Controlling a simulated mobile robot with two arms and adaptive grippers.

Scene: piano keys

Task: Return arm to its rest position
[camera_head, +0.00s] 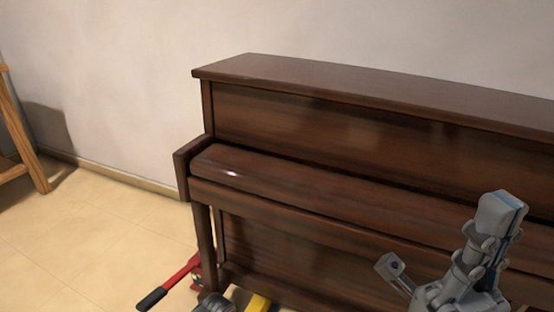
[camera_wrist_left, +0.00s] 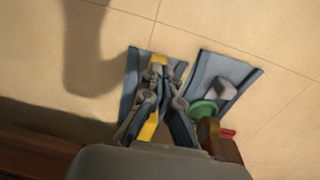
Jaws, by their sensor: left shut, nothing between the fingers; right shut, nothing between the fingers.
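My right gripper (camera_head: 503,205) stands in front of the piano at the right of the head view, pointing up with its fingers together and nothing in them. In the left wrist view my left gripper (camera_wrist_left: 162,72) is shut and empty above the floor. A small grey part at the bottom edge of the head view may belong to my left arm. The dark brown upright piano (camera_head: 330,125) stands against the wall. Its lid (camera_head: 300,190) is down and the keys are hidden.
A red tool with a black grip (camera_head: 170,285) and a yellow item (camera_head: 257,303) are low near the piano's left leg. The wrist view shows a blue-grey open box (camera_wrist_left: 200,68) with a green item (camera_wrist_left: 203,108). A wooden frame (camera_head: 22,130) stands far left. The floor between is clear.

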